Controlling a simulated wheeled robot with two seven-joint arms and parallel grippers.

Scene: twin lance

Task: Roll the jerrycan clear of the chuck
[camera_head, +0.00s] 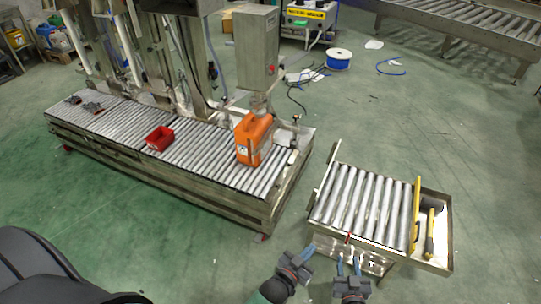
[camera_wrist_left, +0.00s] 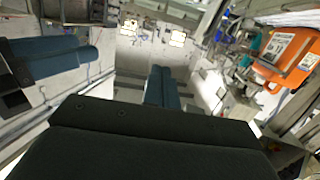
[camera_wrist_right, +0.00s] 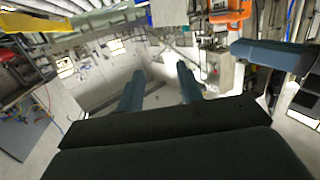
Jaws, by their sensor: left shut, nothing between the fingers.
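The orange jerrycan (camera_head: 256,140) stands upright on the long roller conveyor (camera_head: 200,143), near its right end. A metal fitting (camera_head: 258,103) below the grey control box sits just above and behind the can; I cannot tell if it is the chuck or if it touches the can. The jerrycan also shows at the upper right of the left wrist view (camera_wrist_left: 290,52) and at the top of the right wrist view (camera_wrist_right: 230,10). My left gripper (camera_head: 306,252) is shut and empty, in front of the cart. My right gripper (camera_head: 348,262) is open and empty beside it.
A roller cart (camera_head: 365,203) with a yellow bar (camera_head: 416,212) stands right of the conveyor, with a floor gap between them. A red bin (camera_head: 159,139) and dark clamps (camera_head: 93,107) lie further left on the rollers. A blue spool (camera_head: 339,60) stands behind.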

